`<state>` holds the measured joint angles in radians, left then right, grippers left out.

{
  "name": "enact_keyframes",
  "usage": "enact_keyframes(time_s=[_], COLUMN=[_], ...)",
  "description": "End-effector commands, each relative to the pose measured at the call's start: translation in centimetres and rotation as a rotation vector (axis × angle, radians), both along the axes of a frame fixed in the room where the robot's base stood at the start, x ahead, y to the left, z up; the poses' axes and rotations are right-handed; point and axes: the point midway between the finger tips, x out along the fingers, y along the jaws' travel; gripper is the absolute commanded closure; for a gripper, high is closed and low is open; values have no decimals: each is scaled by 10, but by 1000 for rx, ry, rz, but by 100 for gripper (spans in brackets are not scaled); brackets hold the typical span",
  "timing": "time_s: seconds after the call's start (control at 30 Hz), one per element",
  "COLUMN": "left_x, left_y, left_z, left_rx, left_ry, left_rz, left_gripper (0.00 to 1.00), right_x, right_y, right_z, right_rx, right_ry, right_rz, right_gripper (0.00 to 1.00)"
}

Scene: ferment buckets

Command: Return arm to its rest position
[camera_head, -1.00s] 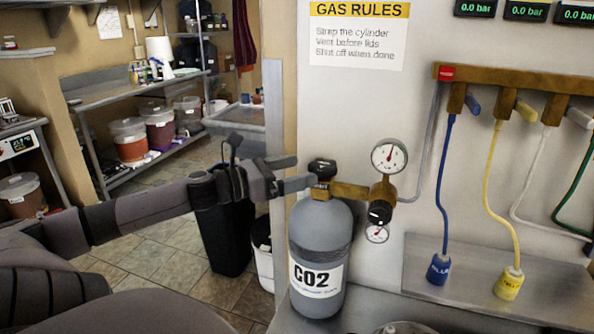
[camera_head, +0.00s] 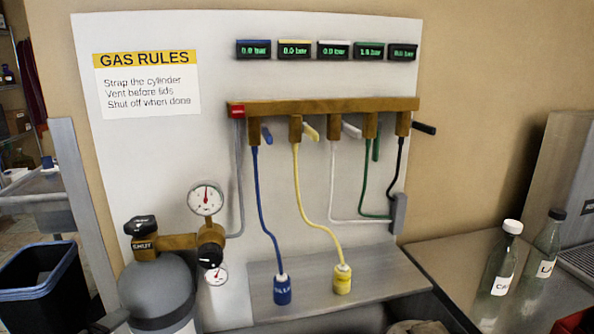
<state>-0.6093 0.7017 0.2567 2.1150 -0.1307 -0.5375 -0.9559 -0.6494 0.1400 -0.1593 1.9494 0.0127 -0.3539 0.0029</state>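Neither gripper can be made out in the head view. A dark shape at the bottom edge, left of the cylinder, may be part of my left arm, but too little shows to tell. The grey gas cylinder (camera_head: 158,288) stands upright at the lower left with its lower part cut off. Its black valve knob (camera_head: 140,226) has a label reading SHUT below it, and nothing touches the knob. A brass regulator with a round gauge (camera_head: 206,199) sits to its right.
A brass manifold (camera_head: 330,105) carries several coloured levers; the green lever (camera_head: 376,149) hangs down. Blue (camera_head: 282,290) and yellow (camera_head: 342,280) hose ends rest on a metal ledge. Two bottles (camera_head: 497,270) stand at right. A dark bin (camera_head: 42,285) is at left.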

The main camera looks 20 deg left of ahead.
Motion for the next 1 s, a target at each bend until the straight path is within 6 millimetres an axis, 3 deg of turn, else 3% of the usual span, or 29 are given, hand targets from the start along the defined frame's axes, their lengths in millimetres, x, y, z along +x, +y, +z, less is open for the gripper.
enact_keyframes(time_s=[0.2,0.4,0.6,0.83,1.0], left_x=[-47,-91,-126,-157,-141], left_y=[-57,-124,-179,-229,-230], left_z=[-54,-81,-85,-76,-95], left_rx=[-474,-850,-1095,-1278,-1312], left_ry=[132,266,381,497,448], left_rz=[318,620,859,1078,1012], left_gripper=[10,10,10,10,10], right_x=[0,0,0,0,0], right_y=[0,0,0,0,0], right_z=[0,0,0,0,0], right_rx=[0,0,0,0,0], right_ry=[0,0,0,0,0], right_rz=[0,0,0,0,0], right_gripper=[57,57,57,57,57])
